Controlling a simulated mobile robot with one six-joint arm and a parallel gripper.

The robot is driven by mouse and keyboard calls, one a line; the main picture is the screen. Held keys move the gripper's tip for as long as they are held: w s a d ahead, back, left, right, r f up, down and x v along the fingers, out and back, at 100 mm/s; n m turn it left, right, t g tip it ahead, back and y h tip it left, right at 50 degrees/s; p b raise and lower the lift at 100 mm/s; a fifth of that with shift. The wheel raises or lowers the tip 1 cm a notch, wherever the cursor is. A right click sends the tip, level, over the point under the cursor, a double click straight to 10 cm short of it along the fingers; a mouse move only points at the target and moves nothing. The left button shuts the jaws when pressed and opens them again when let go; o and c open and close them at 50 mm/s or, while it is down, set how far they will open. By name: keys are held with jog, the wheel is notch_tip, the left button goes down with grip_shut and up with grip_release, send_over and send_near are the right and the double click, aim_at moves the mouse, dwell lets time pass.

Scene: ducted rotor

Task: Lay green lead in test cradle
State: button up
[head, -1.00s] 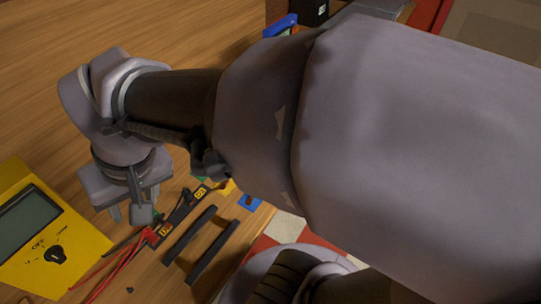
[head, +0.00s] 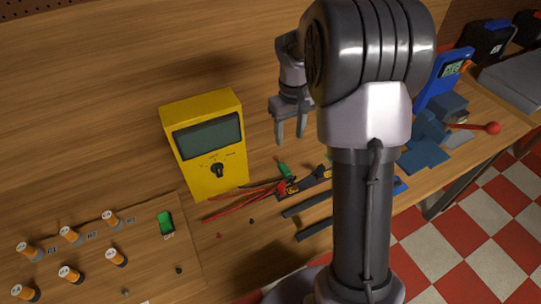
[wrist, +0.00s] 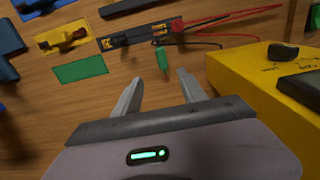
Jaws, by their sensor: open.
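The green lead (head: 284,170) has a green plug end and lies on the wooden bench to the right of the yellow meter. In the wrist view, its green plug (wrist: 162,60) lies just beyond my fingertips, with a thin dark cable beside it. My gripper (head: 290,140) is open and empty, pointing down above the bench. In the wrist view, my open fingers (wrist: 158,88) are apart from the plug. A black strip with yellow labels (head: 308,183) holds dark and red lead ends. I cannot tell for certain which part is the test cradle.
The yellow meter (head: 209,145) stands close to the left of my gripper. Two dark bars (head: 308,205) lie in front of the strip. A blue device (head: 443,80) stands to the right.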

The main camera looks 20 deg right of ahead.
jog(key=b, duration=0.3)
send_over(286, 170)
jog(key=f, duration=1)
jog(key=shift+w+d, duration=0.15)
jog(key=shift+d, duration=0.15)
jog(key=f+b, duration=0.1)
jog(key=f, duration=0.2)
jog(key=f+b, duration=0.1)
jog(key=f, duration=0.1)
jog(key=shift+a+f+b, duration=0.15)
jog(key=shift+a+b, duration=0.15)
grip_shut()
